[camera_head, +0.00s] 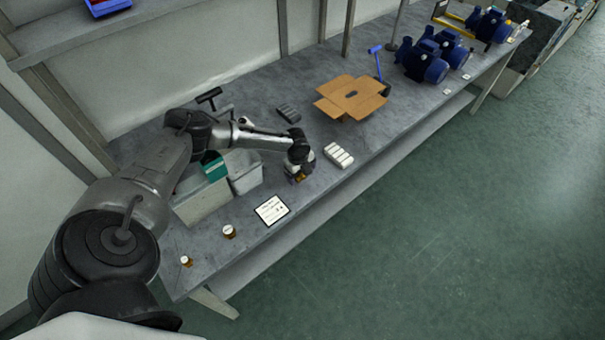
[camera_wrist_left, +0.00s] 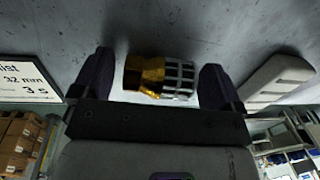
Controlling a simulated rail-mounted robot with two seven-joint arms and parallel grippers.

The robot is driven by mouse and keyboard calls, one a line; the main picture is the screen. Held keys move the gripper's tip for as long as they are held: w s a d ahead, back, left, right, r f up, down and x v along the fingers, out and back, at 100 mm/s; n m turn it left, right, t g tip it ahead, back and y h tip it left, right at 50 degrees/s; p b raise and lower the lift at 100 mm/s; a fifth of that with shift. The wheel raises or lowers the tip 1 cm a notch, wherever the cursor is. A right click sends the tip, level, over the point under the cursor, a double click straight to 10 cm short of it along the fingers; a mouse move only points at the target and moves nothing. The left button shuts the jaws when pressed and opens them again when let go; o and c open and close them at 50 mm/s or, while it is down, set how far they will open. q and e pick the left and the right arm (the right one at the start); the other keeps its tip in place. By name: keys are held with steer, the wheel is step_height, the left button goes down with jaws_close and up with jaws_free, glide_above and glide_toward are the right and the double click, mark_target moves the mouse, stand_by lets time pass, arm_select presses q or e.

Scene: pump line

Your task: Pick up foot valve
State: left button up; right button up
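The foot valve (camera_wrist_left: 160,78) has a brass-yellow body and a silver slotted strainer. It lies on its side on the grey bench in the left wrist view. In the head view only a small brass part of it (camera_head: 301,177) shows under my left gripper (camera_head: 297,170). In the wrist view the two dark fingers of my left gripper (camera_wrist_left: 158,85) stand apart on either side of the valve. A narrow gap shows at the brass end; the right finger is very close to the strainer end, and I cannot tell whether it touches. My right gripper is in neither view.
A printed card (camera_head: 271,210) lies left of the gripper and a white slotted block (camera_head: 338,155) lies to its right. Small brass fittings (camera_head: 229,232) sit near the front edge. An open cardboard box (camera_head: 352,98) and blue pumps (camera_head: 424,62) stand farther along.

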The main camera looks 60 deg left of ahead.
arm_select(q)
steer(key=c, duration=0.9)
steer(key=shift+r, duration=0.15)
